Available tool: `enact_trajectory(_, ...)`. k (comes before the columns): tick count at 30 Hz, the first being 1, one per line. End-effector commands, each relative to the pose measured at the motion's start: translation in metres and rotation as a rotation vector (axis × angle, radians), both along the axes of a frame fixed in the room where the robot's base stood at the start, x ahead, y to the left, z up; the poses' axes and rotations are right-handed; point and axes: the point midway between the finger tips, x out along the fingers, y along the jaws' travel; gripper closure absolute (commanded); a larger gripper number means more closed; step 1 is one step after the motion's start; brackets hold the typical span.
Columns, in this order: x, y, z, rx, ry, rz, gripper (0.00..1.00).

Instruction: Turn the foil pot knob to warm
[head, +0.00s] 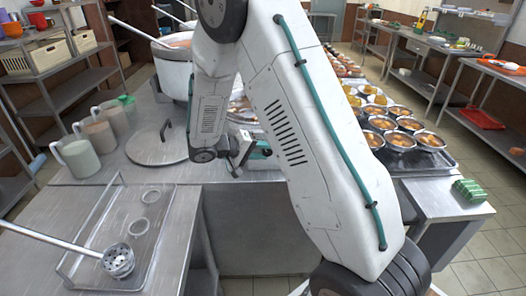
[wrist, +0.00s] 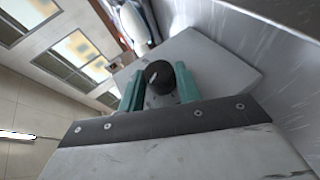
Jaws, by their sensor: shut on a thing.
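In the wrist view a round black knob (wrist: 160,78) with a small white mark stands on a grey metal box (wrist: 215,62). My gripper (wrist: 158,86) has its two green fingers on either side of the knob, shut on it. No setting label for warm can be read. In the head view my gripper (head: 258,151) is at the front edge of the steel counter, partly behind my arm, and the knob is hidden there. A large steel stockpot (head: 172,78) stands behind to the left. I cannot tell which pot the knob belongs to; no foil-covered pot shows clearly.
A round lid (head: 158,147) and several mugs (head: 80,158) are on the counter at left. A wire-framed tray (head: 115,240) with a ladle (head: 118,260) is in front. Foil bowls (head: 381,123) fill trays at right, near a green block stack (head: 469,190).

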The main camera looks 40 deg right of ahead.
Motion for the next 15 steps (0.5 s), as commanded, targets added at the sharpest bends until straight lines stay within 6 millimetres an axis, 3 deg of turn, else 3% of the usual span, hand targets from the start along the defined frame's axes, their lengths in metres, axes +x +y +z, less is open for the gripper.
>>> enact_trajectory(5, -0.0026, -0.0001, -0.0018, 0.002, 0.005, -0.004, 0.89)
enact_trajectory(6, -0.0027, -0.0001, -0.0018, 0.002, 0.005, -0.004, 0.55)
enact_trajectory(7, -0.0026, 0.0000, -0.0017, 0.002, 0.005, -0.004, 0.47)
enact_trajectory(15, -0.0010, 0.0006, -0.0007, 0.002, 0.001, -0.001, 0.45)
